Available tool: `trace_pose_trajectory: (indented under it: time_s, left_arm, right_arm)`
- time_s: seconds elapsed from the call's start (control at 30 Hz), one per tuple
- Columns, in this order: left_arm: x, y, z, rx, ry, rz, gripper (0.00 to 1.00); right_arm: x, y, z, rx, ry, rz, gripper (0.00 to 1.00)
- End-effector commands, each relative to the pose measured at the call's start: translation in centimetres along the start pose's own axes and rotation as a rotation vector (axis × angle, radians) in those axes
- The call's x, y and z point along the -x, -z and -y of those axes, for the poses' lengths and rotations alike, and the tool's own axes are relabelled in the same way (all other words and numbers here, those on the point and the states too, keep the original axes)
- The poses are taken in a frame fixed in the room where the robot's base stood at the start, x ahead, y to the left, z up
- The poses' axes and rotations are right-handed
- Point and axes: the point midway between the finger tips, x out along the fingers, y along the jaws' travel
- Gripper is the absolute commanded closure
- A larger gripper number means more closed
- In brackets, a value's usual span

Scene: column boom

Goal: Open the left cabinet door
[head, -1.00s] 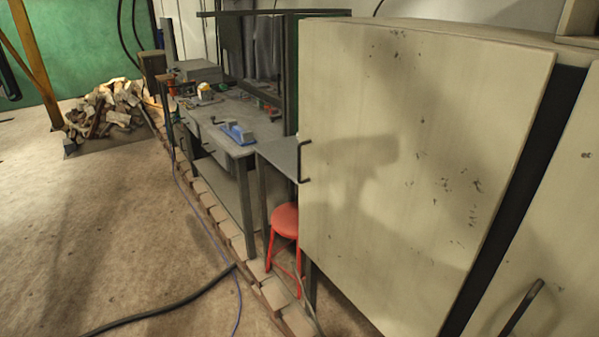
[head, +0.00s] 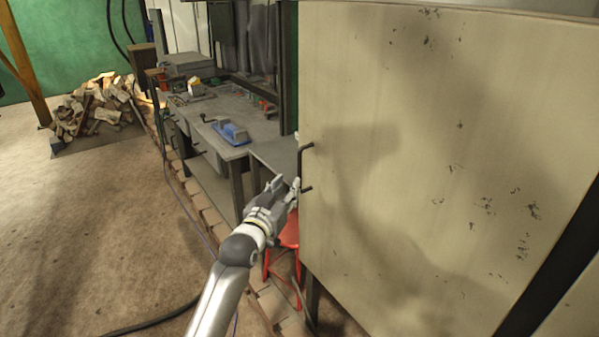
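The left cabinet door (head: 420,150) is a large pale panel with dark specks, filling the right of the head view. Its dark bar handle (head: 301,168) is upright near the door's left edge. My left gripper (head: 285,184) is just left of the handle's lower end, with its fingers pointing up and apart. Nothing shows between the fingers. Whether a finger touches the handle cannot be told. My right gripper is out of view.
A dark strip (head: 555,265) runs along the door's right edge. A red stool (head: 289,236) is partly hidden behind my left arm. A workbench (head: 245,133) with a blue tool (head: 231,133) stands behind.

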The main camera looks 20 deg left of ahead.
Motion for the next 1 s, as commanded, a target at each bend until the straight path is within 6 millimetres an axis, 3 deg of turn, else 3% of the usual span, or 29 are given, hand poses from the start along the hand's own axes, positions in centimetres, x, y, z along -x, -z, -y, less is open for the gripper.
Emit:
trace_pose_trajectory:
  time_s: [0.2,0.53,0.7,1.0]
  left_arm:
    - [-3.3,0.1,0.0,0.001,0.000,0.001,0.69]
    - [-7.6,0.0,-0.1,0.000,-0.001,0.003,0.69]
    - [-8.9,0.0,-0.1,0.001,-0.001,0.002,0.69]
    - [-9.5,-0.1,-0.1,0.001,-0.001,0.001,0.69]
  right_arm:
    - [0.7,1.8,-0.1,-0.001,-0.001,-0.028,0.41]
    - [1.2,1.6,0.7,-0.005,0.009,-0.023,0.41]
    - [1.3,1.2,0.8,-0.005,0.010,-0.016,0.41]
    - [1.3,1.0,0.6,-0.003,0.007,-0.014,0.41]
